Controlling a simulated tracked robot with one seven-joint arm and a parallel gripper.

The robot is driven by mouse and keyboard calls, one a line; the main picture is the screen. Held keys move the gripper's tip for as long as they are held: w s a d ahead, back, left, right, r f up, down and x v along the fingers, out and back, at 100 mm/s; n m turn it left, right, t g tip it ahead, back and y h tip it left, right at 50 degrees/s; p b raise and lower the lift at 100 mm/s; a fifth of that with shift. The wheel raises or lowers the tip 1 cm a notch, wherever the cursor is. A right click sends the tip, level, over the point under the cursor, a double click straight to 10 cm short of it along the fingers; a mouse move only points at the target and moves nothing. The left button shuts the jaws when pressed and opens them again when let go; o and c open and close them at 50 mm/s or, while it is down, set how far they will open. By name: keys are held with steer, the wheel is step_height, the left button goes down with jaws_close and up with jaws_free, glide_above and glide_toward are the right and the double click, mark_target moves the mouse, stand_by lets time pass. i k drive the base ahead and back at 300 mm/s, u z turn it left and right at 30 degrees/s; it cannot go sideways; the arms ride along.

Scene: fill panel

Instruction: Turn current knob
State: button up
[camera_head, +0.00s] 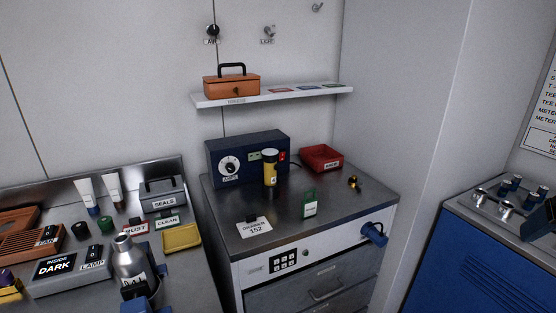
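The current knob (229,167) is a black knob on a round white dial at the left of a dark blue box's front. A label below it appears to read AMPS. The blue box (248,143) stands at the back left of a metal-topped cabinet. Its front also has small greenish displays or sockets (254,156) and a red switch (282,156). The dial faces the camera with nothing in front of it. The exact pointer setting is too small to read. I cannot make out my gripper in this view.
A yellow-and-black cylinder (270,168) stands just before the box, right of the dial. A red tray (322,158), green tag (309,204) and white card (254,229) lie nearby. A shelf (320,90) overhangs behind. A silver bottle (128,258) stands on the cluttered left bench.

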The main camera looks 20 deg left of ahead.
mark_target(231, 168)
steer(key=z, duration=1.15)
steer(key=i, duration=0.1)
steer(key=u, duration=2.65)
steer(key=k, duration=0.9)
steer(key=u, duration=0.2)
steer(key=i, duration=0.9)
steer(key=z, duration=0.1)
